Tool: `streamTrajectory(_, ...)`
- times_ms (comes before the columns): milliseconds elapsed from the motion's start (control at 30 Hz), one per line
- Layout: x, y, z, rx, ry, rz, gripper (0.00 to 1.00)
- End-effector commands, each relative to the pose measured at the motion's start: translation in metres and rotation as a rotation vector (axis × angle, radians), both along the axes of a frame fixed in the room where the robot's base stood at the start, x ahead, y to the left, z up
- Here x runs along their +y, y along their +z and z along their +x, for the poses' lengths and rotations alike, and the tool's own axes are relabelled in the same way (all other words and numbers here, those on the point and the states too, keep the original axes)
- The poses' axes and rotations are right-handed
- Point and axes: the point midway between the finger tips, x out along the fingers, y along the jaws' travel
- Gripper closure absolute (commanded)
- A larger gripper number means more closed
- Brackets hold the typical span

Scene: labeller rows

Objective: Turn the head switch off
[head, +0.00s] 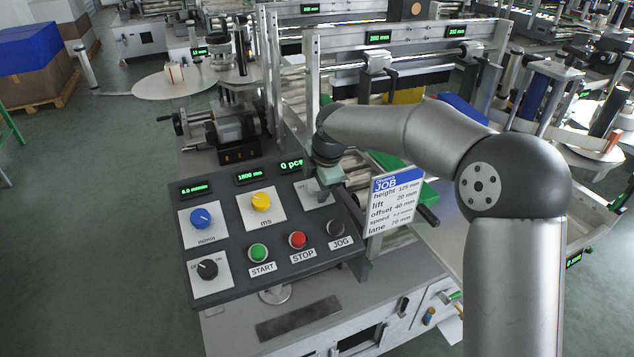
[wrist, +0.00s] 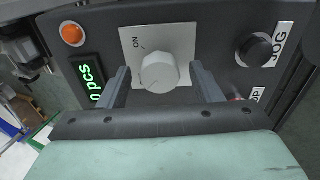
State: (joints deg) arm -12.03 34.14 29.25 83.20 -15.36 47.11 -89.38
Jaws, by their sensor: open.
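A light grey rotary knob (wrist: 159,73) sits on a pale square plate (wrist: 128,42) in the wrist view. ON is printed at the plate's upper left; another small mark by the knob is too faint to read, and I cannot tell surely where the pointer stands. My gripper (wrist: 160,78) is open, with one finger on each side of the knob and visible gaps between. In the head view my gripper (head: 325,187) is over the upper right of the dark control panel (head: 275,215). It hides most of this knob there.
A black JOG button (wrist: 256,50) is close to the right finger, and a green counter display (wrist: 91,82) to the left. The panel also has a blue knob (head: 201,219), yellow knob (head: 261,201), black knob (head: 207,269) and red STOP button (head: 297,240). A job card (head: 393,200) stands right.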

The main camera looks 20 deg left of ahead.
Motion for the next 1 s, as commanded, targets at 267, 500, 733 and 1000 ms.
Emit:
streamTrajectory(267, -0.006, 0.023, -0.005, -0.004, -0.001, 0.001, 0.41)
streamTrajectory(500, -0.021, 0.077, -0.018, -0.004, -0.003, 0.002, 0.41)
streamTrajectory(733, -0.034, 0.128, -0.03, -0.003, -0.001, 0.002, 0.41)
streamTrajectory(1000, -0.043, 0.16, -0.039, -0.001, 0.0, 0.001, 0.41)
